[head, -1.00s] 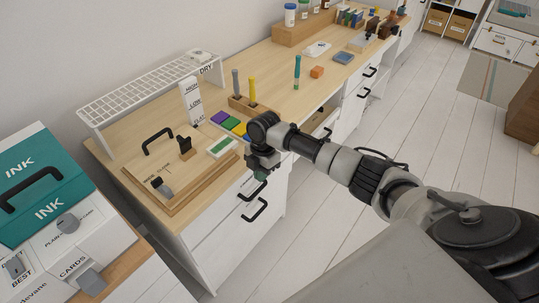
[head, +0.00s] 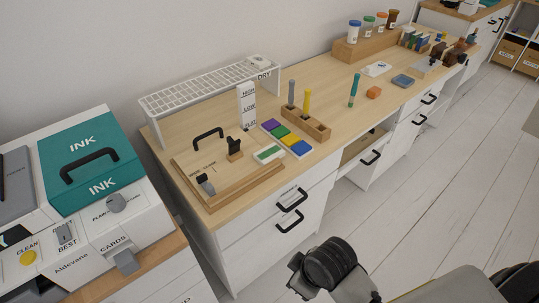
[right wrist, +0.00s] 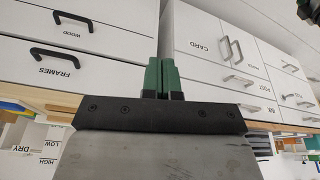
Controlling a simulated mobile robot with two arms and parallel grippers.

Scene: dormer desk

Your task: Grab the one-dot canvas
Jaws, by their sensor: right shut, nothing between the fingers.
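I cannot make out a one-dot canvas in either view. My right gripper shows in the right wrist view (right wrist: 160,78), its two green fingers together with nothing between them. Drawer fronts labelled FRAMES and WOOD (right wrist: 75,38) lie beyond the fingers on the left of that view, with CARD, POST and INK drawers (right wrist: 245,60) on the right. In the head view a dark joint of my right arm is at the bottom, in front of the desk; the fingertips do not show there. My left gripper is in neither view.
The wooden desk (head: 335,100) carries a wire rack (head: 210,88), a wooden board with black handle (head: 225,185), colour blocks (head: 287,138), a pen holder (head: 305,122) and a bottle stand (head: 375,42). A teal INK box (head: 90,160) stands left. Open floor (head: 440,190) lies right.

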